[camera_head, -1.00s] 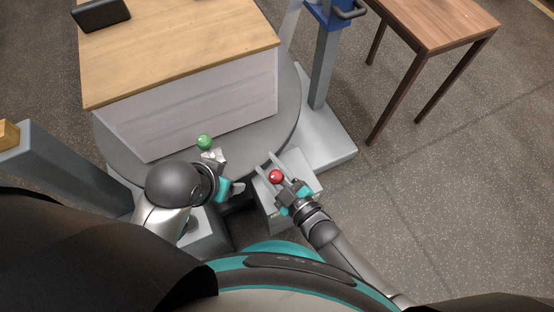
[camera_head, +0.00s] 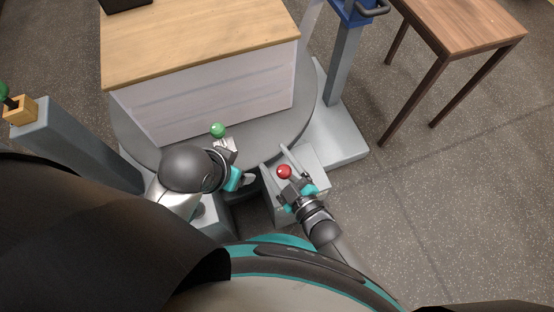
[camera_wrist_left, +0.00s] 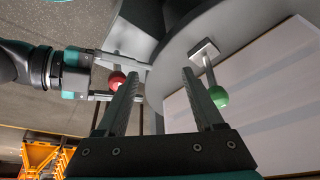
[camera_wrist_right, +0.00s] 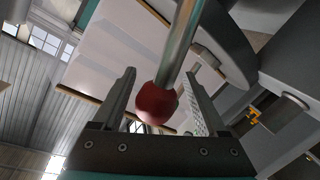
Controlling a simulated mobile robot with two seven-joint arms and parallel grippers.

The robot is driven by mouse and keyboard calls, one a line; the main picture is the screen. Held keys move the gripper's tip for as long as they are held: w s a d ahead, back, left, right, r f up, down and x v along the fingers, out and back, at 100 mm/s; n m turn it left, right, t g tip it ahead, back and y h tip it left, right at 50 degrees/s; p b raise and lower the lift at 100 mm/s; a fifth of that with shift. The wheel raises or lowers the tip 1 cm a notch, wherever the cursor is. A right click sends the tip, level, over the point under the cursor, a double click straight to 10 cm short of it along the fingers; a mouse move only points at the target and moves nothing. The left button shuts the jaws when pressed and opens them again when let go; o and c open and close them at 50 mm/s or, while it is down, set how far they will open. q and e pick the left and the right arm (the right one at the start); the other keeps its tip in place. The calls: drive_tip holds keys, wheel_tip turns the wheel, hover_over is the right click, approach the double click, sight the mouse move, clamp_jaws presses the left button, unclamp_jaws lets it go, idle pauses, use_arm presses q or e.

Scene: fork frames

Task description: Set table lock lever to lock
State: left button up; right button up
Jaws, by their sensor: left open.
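A lever with a red ball knob (camera_head: 284,171) rises from a grey box in front of the round base. In the right wrist view the red knob (camera_wrist_right: 156,104) on its metal rod lies between the fingers of my right gripper (camera_wrist_right: 158,90), with gaps on both sides; the fingers are open. My right gripper (camera_head: 292,187) is just below the knob in the head view. A second lever has a green ball knob (camera_head: 218,130) by the round base. My left gripper (camera_wrist_left: 160,75) is open and empty; the green knob (camera_wrist_left: 219,96) shows just outside its right finger. Lever markings cannot be seen.
A wooden-topped white block (camera_head: 200,45) stands on the grey round base (camera_head: 306,105). A grey column (camera_head: 85,150) is at the left and a blue-topped post (camera_head: 345,65) at the right. A brown table (camera_head: 465,30) stands at the upper right. Speckled floor (camera_head: 460,200) is clear at the right.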

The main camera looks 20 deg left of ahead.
drive_tip(key=shift+d+r, duration=0.1)
idle(0.3)
use_arm(q)
wheel_tip(320, 180, down, 10)
drive_tip(key=s+g+p, duration=0.1)
drive_tip(key=s+p, duration=0.1)
drive_tip(key=p, duration=0.3)
drive_tip(key=shift+s+a+g, duration=0.15)
drive_tip(key=shift+s+g, duration=0.1)
drive_tip(key=shift+g, duration=0.15)
use_arm(e)
drive_tip(key=v, duration=1.5)
drive_tip(key=shift+s, duration=0.15)
